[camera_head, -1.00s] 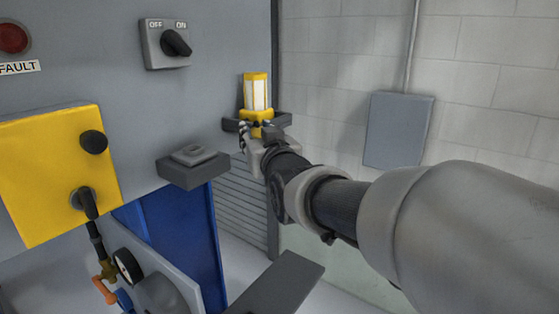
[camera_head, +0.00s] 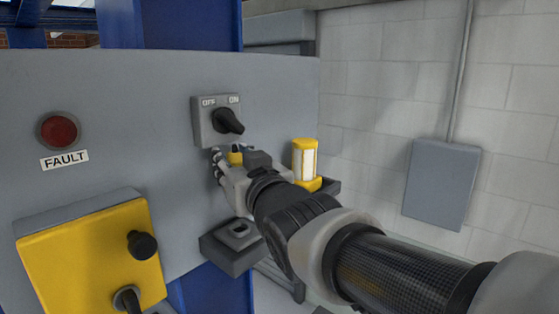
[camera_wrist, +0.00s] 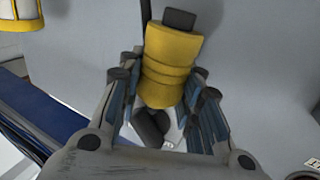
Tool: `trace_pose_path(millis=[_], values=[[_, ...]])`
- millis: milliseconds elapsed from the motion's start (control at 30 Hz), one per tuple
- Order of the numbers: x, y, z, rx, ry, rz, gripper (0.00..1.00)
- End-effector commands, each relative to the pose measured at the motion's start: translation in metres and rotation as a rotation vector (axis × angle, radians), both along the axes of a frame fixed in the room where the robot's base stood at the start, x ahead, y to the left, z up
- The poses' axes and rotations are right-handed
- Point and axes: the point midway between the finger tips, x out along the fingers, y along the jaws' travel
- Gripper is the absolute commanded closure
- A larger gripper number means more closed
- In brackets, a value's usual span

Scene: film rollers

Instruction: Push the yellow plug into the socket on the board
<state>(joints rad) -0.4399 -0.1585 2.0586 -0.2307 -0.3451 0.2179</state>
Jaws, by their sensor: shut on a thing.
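My gripper (camera_head: 228,168) is shut on the yellow plug (camera_wrist: 172,65), a ribbed yellow body with a dark end, in front of the grey board (camera_head: 100,90). In the head view only a small bit of the plug (camera_head: 236,157) shows; the gripper hides the rest. In the wrist view the fingers (camera_wrist: 165,90) clasp it from both sides. A dark grey block (camera_head: 235,258) with a raised square piece and dark opening sits on the board below my gripper; it may be the socket, but I cannot be sure. The plug is apart from this block.
The OFF/ON rotary switch (camera_head: 215,122) is just above my gripper. A yellow-and-white lamp (camera_head: 304,162) stands on a small ledge to the right. A yellow box (camera_head: 85,265) with black fittings and a red FAULT light (camera_head: 58,131) are to the left.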

Motion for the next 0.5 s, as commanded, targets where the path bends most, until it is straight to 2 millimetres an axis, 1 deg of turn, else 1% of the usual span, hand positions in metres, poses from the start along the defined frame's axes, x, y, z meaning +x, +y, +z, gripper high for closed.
trace_pose_path(millis=[33,500], values=[[0.000,0.000,-0.008,-0.001,0.002,0.000,0.94],[0.001,-0.001,-0.056,-0.002,0.005,-0.002,0.94]])
